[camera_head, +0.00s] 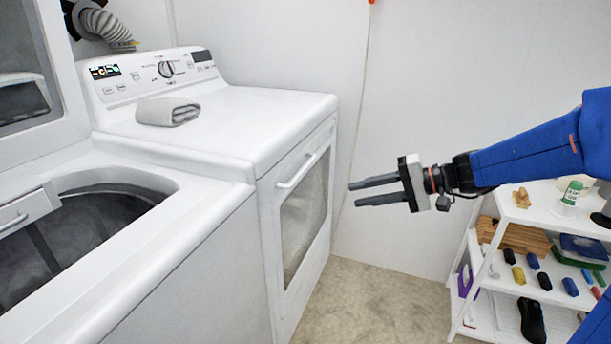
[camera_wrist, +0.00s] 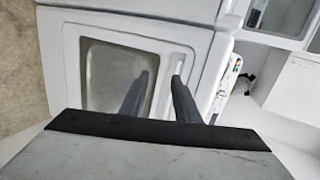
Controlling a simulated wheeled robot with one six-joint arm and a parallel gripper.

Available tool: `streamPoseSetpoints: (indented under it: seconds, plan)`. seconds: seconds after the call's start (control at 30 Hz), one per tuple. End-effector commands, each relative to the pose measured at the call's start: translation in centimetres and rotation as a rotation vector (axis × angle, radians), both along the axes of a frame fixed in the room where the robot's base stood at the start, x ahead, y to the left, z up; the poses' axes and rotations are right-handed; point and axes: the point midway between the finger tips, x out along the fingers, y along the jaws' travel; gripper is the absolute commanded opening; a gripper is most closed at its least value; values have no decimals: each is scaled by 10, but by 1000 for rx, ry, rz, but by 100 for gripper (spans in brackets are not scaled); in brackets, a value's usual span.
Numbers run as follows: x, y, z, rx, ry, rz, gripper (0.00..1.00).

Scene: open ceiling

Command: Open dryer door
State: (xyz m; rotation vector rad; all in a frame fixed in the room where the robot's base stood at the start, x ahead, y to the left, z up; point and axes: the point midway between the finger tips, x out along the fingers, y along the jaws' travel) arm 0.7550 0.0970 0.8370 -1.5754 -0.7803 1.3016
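The dryer (camera_head: 235,120) is white and stands against the back wall. Its door (camera_head: 303,205) is on the front face, has a dark glass window and looks shut. A white bar handle (camera_head: 296,171) is at the door's upper left. My gripper (camera_head: 362,191) is to the right of the door, its two dark fingers apart and pointing toward it, with nothing between them. In the wrist view the door (camera_wrist: 118,75) faces me, with the handle (camera_wrist: 178,72) on its right side. The right finger (camera_wrist: 182,100) appears close below the handle; I cannot tell whether it touches.
A washer (camera_head: 215,270) with its lid raised stands at the left. A folded grey towel (camera_head: 168,111) lies on the dryer. A white shelf (camera_head: 484,300) with bottles, brushes and shoes stands at the right. The floor (camera_head: 375,300) between is clear.

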Motion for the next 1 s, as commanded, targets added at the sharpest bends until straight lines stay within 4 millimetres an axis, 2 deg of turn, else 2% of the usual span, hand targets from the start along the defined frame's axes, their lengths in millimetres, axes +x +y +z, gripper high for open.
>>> streamPoseSetpoints:
  seconds: [0.03,0.1,0.2,0.3,0.43,0.57,1.0]
  plan:
    - [18,-2,1,44,-2,-19,29]
    - [37,-3,6,98,-13,-42,29]
    - [57,-7,10,150,-27,-69,29]
    - [68,-9,12,180,-37,-84,29]
    - [74,-5,12,193,-40,-90,29]
    - [78,7,10,193,-40,-89,29]
    - [101,72,-5,191,-38,-88,29]
